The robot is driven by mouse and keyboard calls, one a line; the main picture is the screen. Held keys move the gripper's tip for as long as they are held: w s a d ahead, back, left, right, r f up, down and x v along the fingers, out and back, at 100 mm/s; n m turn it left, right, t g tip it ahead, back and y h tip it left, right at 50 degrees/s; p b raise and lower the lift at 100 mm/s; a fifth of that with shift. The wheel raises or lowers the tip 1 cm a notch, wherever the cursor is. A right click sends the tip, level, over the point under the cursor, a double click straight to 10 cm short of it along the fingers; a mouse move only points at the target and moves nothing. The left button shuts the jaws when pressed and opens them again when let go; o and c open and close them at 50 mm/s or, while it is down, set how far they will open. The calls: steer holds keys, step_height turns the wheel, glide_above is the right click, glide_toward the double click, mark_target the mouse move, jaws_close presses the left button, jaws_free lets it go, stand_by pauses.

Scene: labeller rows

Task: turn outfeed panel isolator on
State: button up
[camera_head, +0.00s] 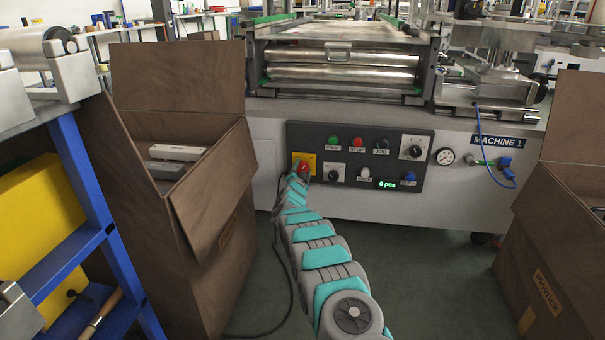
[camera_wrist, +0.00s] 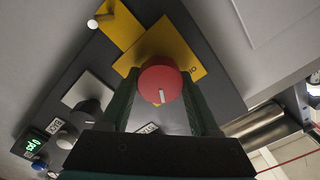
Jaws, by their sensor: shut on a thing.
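A red rotary knob (camera_head: 305,167) sits on a yellow plate (camera_head: 311,157) at the left end of the dark control panel (camera_head: 342,142) on the machine front. In the wrist view the red knob (camera_wrist: 160,82) faces me, with a white mark on its face pointing toward the bottom of the picture. The yellow plate (camera_wrist: 184,48) behind it bears small dark lettering, only partly readable. My gripper (camera_wrist: 161,92) has one dark finger on each side of the knob and is shut on it. In the head view my gripper (camera_head: 298,173) partly covers the plate. No outfeed label is readable.
The panel also carries a green button (camera_head: 333,140), a red stop button (camera_head: 358,142), a selector dial (camera_head: 415,149), a blue button (camera_head: 409,176) and a green display (camera_head: 387,184). Open cardboard boxes stand left (camera_head: 225,190) and right (camera_head: 565,235).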

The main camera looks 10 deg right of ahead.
steer(key=shift+f+m+b, duration=0.15)
steer(key=shift+m+b, duration=0.6)
steer(key=shift+m, duration=0.55)
steer(key=o, duration=1.4)
steer(key=shift+c, duration=0.2)
steer(key=shift+s, duration=0.1)
steer(key=v, duration=0.7)
steer(key=shift+s, duration=0.3)
